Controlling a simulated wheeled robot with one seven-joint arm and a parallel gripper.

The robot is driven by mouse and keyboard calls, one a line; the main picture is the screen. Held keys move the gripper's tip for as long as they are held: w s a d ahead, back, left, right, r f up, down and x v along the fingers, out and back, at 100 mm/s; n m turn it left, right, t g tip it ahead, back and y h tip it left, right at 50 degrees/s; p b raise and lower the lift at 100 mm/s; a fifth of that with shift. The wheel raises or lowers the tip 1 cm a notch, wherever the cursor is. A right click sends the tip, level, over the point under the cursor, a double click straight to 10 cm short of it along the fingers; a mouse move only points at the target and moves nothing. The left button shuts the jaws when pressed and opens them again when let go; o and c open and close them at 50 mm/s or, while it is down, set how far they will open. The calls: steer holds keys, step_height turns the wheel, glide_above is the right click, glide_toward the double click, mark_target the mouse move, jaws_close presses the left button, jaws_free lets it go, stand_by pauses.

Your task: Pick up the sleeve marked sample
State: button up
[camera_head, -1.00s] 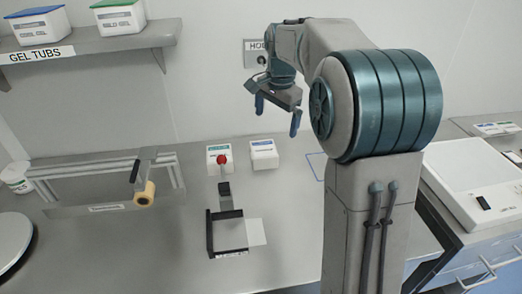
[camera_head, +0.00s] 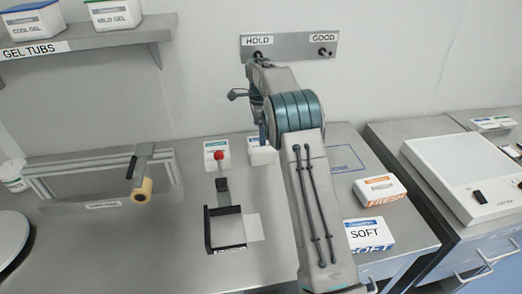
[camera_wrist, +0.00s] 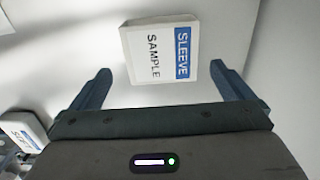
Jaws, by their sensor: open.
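The sleeve marked sample (camera_wrist: 160,52) is a white box with a blue band reading "SLEEVE" and black "SAMPLE" text, seen turned sideways in the wrist view. My gripper (camera_wrist: 160,70) is open, and its two dark fingers appear on either side of the sleeve with gaps. The sleeve is apart from the fingers. In the head view my arm hides most of the gripper and partly covers a white box (camera_head: 258,156) on the bench. I cannot tell for certain whether that box is the sample sleeve.
Boxes marked FRESH (camera_head: 379,189) and SOFT (camera_head: 369,235) lie to the right. A HOLD/GOOD peg rail (camera_head: 290,46) is on the wall.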

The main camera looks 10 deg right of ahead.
mark_target(261, 150)
step_height(261, 150, down, 4)
steer(key=shift+r, duration=0.2)
steer(key=shift+d+f+p, duration=0.15)
steer(key=shift+f+p, duration=0.4)
steer(key=shift+f, duration=0.8)
steer(key=shift+d+f+p, duration=0.15)
steer(key=shift+f+p, duration=0.4)
steer(key=shift+f, duration=0.8)
steer(key=c, duration=0.6)
